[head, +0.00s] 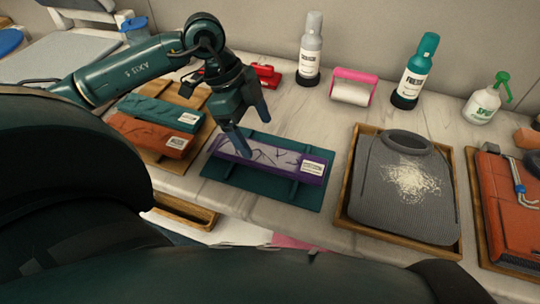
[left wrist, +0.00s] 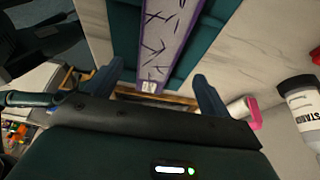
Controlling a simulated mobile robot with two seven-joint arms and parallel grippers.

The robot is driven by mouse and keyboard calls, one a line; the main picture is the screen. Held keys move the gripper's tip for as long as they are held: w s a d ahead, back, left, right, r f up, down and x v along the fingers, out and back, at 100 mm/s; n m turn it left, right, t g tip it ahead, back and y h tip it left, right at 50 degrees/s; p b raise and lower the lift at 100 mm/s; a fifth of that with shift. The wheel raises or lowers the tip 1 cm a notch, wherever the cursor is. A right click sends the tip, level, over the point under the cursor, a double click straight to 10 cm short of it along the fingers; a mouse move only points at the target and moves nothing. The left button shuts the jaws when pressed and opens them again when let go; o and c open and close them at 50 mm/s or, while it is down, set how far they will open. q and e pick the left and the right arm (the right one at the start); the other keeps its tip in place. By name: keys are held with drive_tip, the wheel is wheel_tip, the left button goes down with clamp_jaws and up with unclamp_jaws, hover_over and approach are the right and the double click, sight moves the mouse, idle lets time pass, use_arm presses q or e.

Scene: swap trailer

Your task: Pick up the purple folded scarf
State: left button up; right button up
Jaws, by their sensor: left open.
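The purple folded scarf (head: 285,162) lies on a teal mat (head: 225,190) on the counter in the head view. It is a long flat bundle with dark streaks and a white label at its right end. It also shows in the left wrist view (left wrist: 172,45), between and beyond the fingers. My left gripper (head: 248,122) is open and empty, pointing down at the scarf's left part. One finger overlaps the scarf in the head view; whether it touches cannot be told. The fingers also show in the left wrist view (left wrist: 155,85). My right gripper is not in view.
Orange and teal folded bundles (head: 150,135) lie left of the mat. A wooden tray (head: 350,195) with a grey garment (head: 400,215) stands right. Bottles (head: 310,50) (head: 415,70) and a pink-handled lint roller (head: 352,90) stand behind. Counter shows between mat and tray.

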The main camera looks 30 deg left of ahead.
sight(268, 155)
use_arm(q)
drive_tip(key=shift+s+d+x, duration=0.1)
drive_tip(key=shift+d+x, duration=0.05)
drive_tip(key=shift+x, duration=1.25)
drive_tip(key=shift+s+d+x, duration=0.1)
drive_tip(key=shift+s+x, duration=0.05)
drive_tip(key=shift+x, duration=1.2)
drive_tip(key=shift+r, duration=0.1)
drive_tip(key=shift+c, duration=0.3)
drive_tip(key=c, duration=1.1)
